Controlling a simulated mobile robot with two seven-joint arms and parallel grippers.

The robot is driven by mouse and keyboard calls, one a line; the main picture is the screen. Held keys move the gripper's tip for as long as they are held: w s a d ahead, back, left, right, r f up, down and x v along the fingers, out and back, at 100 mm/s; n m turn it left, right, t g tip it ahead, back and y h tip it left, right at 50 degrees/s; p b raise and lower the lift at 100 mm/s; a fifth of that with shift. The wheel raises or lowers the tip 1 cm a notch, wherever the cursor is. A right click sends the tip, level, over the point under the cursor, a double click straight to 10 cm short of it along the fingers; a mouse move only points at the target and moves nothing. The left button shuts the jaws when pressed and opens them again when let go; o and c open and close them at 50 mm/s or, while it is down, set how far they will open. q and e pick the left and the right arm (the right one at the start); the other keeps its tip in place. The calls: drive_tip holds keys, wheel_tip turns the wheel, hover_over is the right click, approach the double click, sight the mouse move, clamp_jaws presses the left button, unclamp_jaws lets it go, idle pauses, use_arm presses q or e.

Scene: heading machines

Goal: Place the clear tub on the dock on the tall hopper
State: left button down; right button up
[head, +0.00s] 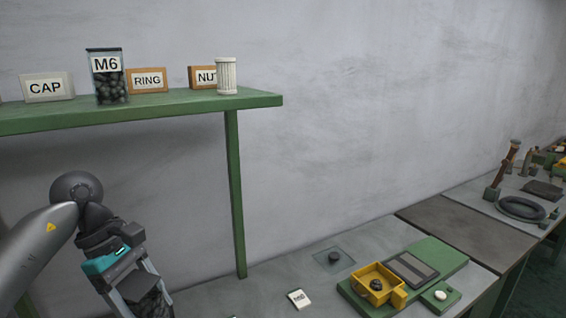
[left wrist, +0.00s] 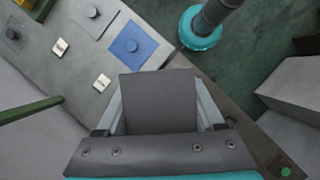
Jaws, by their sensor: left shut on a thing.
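My left gripper (head: 135,285) is low at the left of the head view, below the shelf. It is shut on a dark grey boxy thing (head: 152,301), cut off by the picture's bottom edge. In the left wrist view a flat dark grey face of this held thing (left wrist: 158,100) fills the space between the fingers; I cannot tell whether it is the clear tub. A clear tub marked M6 (head: 108,88), with dark pieces inside, stands upright on the shelf. I cannot make out the dock or the tall hopper. My right gripper is not seen.
The bench below has a yellow tray (head: 362,280), a green board (head: 437,258) and a small card (head: 299,299). A blue pad (left wrist: 123,48) lies on it.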

use_arm(q)
drive_tip(key=m, duration=0.2)
drive_tip(key=m+g, duration=0.1)
drive_tip(key=m, duration=0.1)
drive_tip(key=shift+w+r+y, duration=0.1)
drive_tip(key=shift+w+y, duration=0.3)
drive_tip(key=s+d+r+m+g+y, duration=0.1)
drive_tip(key=s+d+m+g+y, duration=0.2)
drive_tip(key=d+m, duration=0.55)
drive_tip(key=s+a+f+m+b, duration=0.1)
drive_tip(key=s+f+b, duration=0.1)
drive_tip(key=f+b, duration=1)
drive_tip(key=s+f+m+b, duration=0.1)
drive_tip(key=s+f+b, duration=0.2)
drive_tip(key=f+b, duration=0.9)
drive_tip(key=shift+a+f+t+y, duration=0.3)
drive_tip(key=shift+a+f+t, duration=0.1)
drive_tip(key=shift+f, duration=0.25)
